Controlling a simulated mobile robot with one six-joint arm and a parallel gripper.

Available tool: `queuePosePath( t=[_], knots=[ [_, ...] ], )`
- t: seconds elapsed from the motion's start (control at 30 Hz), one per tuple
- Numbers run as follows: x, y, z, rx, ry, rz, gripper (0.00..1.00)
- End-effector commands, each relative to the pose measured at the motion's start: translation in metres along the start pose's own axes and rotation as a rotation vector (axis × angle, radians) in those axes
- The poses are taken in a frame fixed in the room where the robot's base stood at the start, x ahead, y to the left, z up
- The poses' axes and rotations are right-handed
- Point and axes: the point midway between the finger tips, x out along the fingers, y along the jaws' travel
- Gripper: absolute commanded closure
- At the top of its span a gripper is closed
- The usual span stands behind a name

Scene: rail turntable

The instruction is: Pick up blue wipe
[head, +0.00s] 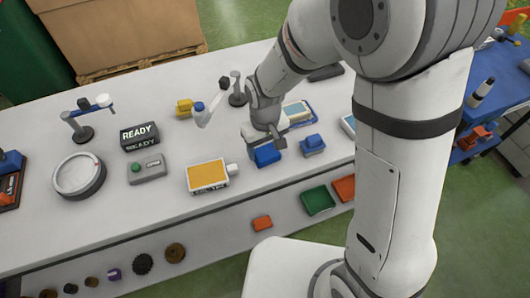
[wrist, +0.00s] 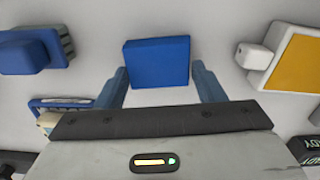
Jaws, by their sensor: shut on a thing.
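The blue wipe (head: 267,156) is a plain blue block at the front part of the white bench, below my gripper (head: 266,138). In the wrist view the blue wipe (wrist: 157,58) lies between the two blue-grey fingers of my gripper (wrist: 161,76).
A yellow-topped white box (head: 208,176) stands left of the wipe. A blue block-shaped object (head: 312,145) stands close on the right, with a blue-rimmed tray (head: 297,112) behind. A grey box with a green button (head: 147,168) and a round dial (head: 78,176) are farther left.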

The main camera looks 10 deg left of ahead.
Motion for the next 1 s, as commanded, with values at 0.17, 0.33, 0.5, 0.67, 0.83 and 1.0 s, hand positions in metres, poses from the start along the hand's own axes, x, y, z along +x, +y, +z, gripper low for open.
queuePosePath(
  t=[0.17, 0.33, 0.5, 0.67, 0.83, 1.0],
  knots=[
    [-0.003, 0.0, 0.0, 0.0, 0.001, 0.0, 0.59],
    [-0.027, 0.0, -0.001, 0.001, 0.007, 0.0, 0.59],
    [-0.063, 0.001, -0.001, 0.001, 0.006, 0.0, 0.59],
    [-0.088, 0.001, -0.001, 0.001, 0.004, 0.0, 0.59],
    [-0.1, 0.001, 0.0, 0.001, 0.0, 0.0, 0.59],
    [-0.101, 0.001, 0.0, 0.002, -0.001, 0.0, 0.59]
  ],
)
